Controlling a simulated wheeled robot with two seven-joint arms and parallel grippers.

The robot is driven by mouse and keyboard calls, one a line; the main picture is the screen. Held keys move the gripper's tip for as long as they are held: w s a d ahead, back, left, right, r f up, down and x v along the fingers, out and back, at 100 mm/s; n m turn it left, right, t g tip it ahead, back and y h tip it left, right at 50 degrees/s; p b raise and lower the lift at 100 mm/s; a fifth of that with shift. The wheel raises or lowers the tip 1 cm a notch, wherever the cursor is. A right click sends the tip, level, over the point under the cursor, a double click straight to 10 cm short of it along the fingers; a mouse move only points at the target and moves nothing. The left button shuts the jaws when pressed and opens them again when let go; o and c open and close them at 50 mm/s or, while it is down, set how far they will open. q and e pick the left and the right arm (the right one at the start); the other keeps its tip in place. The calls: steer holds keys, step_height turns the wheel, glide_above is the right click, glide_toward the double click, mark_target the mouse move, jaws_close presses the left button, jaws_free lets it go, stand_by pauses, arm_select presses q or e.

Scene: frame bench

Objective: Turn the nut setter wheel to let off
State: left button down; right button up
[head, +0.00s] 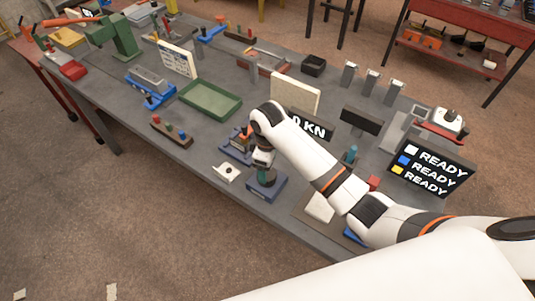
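My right arm comes in from the right, and its gripper (264,170) points down over a small blue bench device (268,190) at the front edge of the table. The fingers are small and partly hidden by the wrist, so I cannot tell whether they are open or shut. A dark teal part shows between the gripper and the blue base. I cannot make out a wheel there for certain. A dark display (318,130) behind the arm reads "0 KN", its left part hidden. My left gripper is not in view.
A green tray (210,101) lies farther left. A display reading "READY" (430,170) stands at the right. A red bench (470,25) is behind.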

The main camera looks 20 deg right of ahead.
mark_target(268, 173)
step_height(268, 173, up, 7)
steer(key=b, duration=0.1)
stand_by(0.7)
